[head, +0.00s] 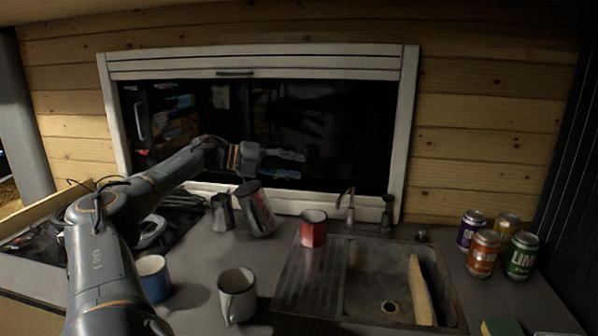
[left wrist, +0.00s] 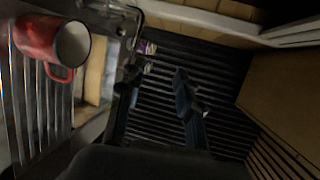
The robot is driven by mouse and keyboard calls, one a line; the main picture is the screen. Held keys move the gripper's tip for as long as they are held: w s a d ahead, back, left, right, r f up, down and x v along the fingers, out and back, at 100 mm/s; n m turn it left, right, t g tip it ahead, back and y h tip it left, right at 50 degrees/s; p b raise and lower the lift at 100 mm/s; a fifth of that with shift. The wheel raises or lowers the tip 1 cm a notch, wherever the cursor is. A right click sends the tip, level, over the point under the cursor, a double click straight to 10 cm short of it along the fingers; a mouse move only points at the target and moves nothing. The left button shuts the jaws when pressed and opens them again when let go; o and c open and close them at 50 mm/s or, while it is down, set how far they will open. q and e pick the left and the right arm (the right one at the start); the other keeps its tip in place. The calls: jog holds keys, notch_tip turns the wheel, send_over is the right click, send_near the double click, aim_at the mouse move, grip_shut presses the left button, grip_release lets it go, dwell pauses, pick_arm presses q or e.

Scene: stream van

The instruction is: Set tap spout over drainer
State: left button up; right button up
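The metal tap (head: 350,207) stands at the back edge of the sink unit. Its thin curved spout (head: 341,196) appears to point left and forward; whether it lies over the drainer is hard to tell. The ridged drainer (head: 305,279) is left of the basin, with a red mug (head: 313,230) at its back. My left gripper (head: 290,164) is raised in front of the dark window, left of the tap and above it, pointing right. Its two fingers are apart and empty, also in the left wrist view (left wrist: 157,85). There the red mug (left wrist: 50,42) shows at upper left. My right gripper is out of view.
A tilted dark red-and-grey container (head: 257,210) and a moka pot (head: 222,212) stand below my left gripper. A blue mug (head: 153,279) and a pale mug (head: 237,296) are nearer. A wooden board (head: 421,290) leans in the basin (head: 375,275). Several cans (head: 483,254) stand right.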

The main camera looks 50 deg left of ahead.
pick_arm(q)
jog(key=shift+v, duration=0.85)
jog(key=shift+a+f+b, duration=0.1)
jog(key=shift+b, duration=0.25)
jog(key=shift+c, duration=0.2)
